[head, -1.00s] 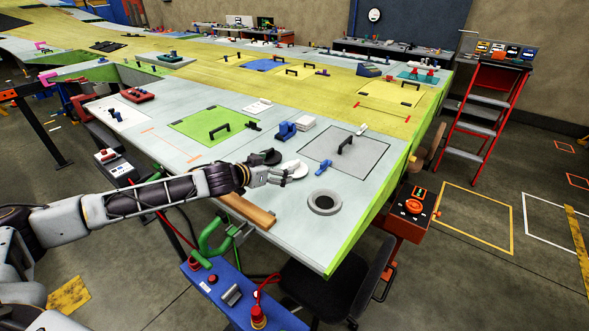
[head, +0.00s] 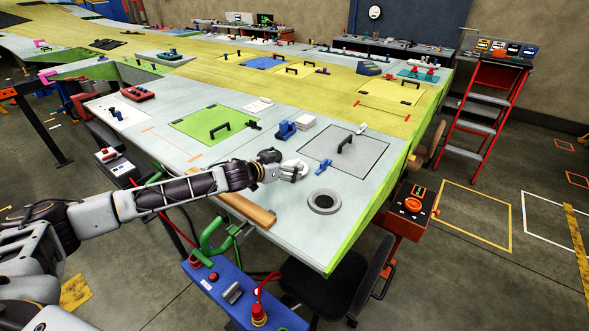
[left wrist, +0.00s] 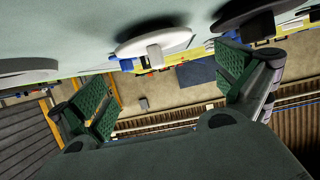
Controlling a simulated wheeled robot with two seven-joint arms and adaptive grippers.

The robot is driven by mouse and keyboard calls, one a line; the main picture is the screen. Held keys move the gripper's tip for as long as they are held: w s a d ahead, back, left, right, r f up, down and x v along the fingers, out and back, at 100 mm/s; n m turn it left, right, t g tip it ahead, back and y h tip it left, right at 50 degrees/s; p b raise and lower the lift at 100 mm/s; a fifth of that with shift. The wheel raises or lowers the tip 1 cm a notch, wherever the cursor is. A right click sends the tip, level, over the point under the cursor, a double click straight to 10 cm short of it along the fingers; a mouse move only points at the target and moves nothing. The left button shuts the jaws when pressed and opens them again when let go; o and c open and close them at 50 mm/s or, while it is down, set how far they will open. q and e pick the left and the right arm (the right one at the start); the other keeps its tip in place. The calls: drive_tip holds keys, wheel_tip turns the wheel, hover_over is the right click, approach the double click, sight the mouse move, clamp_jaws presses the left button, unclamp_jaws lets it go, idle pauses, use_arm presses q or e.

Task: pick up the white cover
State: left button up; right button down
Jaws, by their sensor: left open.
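The white cover (head: 297,163) is a round white disc lying on the wing's grey front panel, partly hidden behind my left gripper in the head view. In the left wrist view the white cover (left wrist: 170,41) shows near the top middle, its small grey knob pointing toward the gap between my fingers. My left gripper (head: 297,173) is open and empty. Its two green-padded fingers (left wrist: 165,92) are spread to either side of the knob's line, with the knob apart from both pads. My right gripper is in neither view.
A dark round cover (head: 269,155) lies just left of the white one. A grey ring (head: 324,202) lies to the right. A grey hatch (head: 357,160) with a black handle is behind. A wooden strip (head: 247,210) runs along the front edge.

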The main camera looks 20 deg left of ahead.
sight(293, 163)
use_arm(q)
drive_tip(key=shift+p+x, duration=0.7)
drive_tip(key=shift+x, duration=1.9)
drive_tip(key=c, duration=0.8)
drive_tip(key=shift+r, duration=0.1)
drive_tip(key=shift+r+b, duration=0.35)
drive_tip(key=shift+r, duration=4.5)
